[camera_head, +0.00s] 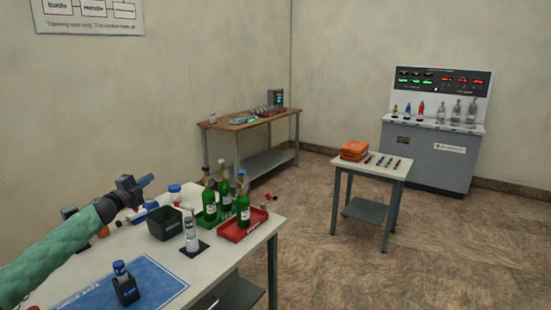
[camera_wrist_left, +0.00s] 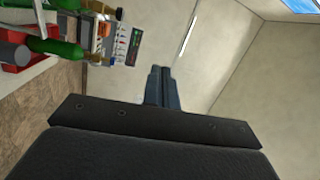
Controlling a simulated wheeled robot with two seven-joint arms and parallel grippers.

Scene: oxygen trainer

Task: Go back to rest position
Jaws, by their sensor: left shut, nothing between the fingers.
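My left gripper (camera_head: 146,181) is over the back left part of the near table (camera_head: 232,256), raised above the things on it. It is shut and empty. In the left wrist view its closed fingers (camera_wrist_left: 161,72) point toward the bare wall. My left arm, in a green sleeve, comes in from the left edge of the head view. My right gripper shows in neither view.
Green bottles (camera_head: 243,205) stand in and by a red tray (camera_head: 262,220) near my left gripper. A side table (camera_head: 372,166) and console (camera_head: 430,155) stand beyond open floor.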

